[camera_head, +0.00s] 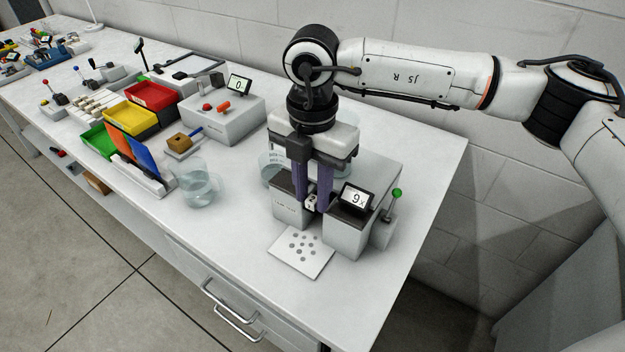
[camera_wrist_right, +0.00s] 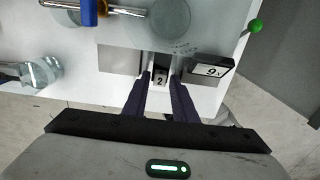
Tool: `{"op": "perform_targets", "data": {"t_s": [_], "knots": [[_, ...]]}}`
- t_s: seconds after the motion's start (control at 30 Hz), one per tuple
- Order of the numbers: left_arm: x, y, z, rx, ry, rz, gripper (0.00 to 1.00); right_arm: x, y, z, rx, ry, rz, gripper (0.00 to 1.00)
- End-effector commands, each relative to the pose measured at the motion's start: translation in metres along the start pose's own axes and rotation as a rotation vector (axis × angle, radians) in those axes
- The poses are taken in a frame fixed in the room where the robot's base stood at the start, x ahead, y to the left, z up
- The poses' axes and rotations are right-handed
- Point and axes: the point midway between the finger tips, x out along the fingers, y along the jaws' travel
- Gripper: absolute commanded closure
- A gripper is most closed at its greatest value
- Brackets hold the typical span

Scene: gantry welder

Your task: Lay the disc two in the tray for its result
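Disc two, a small white piece marked "2" (camera_wrist_right: 159,81), sits between the fingertips of my right gripper (camera_head: 313,203). It also shows in the head view (camera_head: 311,203), low between the two grey blocks of a test device (camera_head: 347,236). My right gripper (camera_wrist_right: 160,78) points down with a finger on each side of the disc; whether they press on it I cannot tell. The device's screen (camera_head: 356,198) reads "9" with a small mark after it. A red tray (camera_head: 153,95), a yellow tray (camera_head: 131,117) and a green tray (camera_head: 98,140) stand further left. My left gripper is out of view.
A glass beaker (camera_head: 200,186) and blue and orange panels (camera_head: 133,160) stand left of the device. A white card with grey dots (camera_head: 301,252) lies in front. A green-knobbed lever (camera_head: 396,193) is at its right. A grey box with a screen (camera_head: 224,117) stands behind the beaker.

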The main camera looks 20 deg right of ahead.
Motion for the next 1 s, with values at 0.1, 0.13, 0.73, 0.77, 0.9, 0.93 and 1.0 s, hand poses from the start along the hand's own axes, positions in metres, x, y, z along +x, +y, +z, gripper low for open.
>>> {"op": "perform_targets", "data": {"t_s": [0.1, 0.13, 0.73, 0.77, 0.9, 0.93, 1.0], "knots": [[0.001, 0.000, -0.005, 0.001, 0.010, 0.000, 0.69, 0.000, 0.000, 0.000, 0.000, 0.000, 0.000, 0.75], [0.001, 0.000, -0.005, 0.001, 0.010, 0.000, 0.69, 0.000, 0.000, 0.000, 0.000, 0.000, 0.000, 0.75], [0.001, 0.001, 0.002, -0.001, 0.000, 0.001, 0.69, 0.000, 0.001, -0.013, -0.002, 0.000, 0.000, 1.00], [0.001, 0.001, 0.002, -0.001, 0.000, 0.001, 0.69, 0.000, 0.000, -0.015, -0.003, 0.000, 0.000, 1.00], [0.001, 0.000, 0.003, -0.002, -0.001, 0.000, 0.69, -0.001, 0.000, -0.021, -0.002, 0.000, 0.000, 1.00], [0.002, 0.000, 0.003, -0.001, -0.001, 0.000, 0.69, -0.001, 0.000, -0.023, -0.002, 0.000, 0.000, 1.00], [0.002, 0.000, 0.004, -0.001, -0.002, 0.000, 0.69, -0.001, 0.000, -0.026, -0.002, 0.000, 0.000, 1.00]]}}
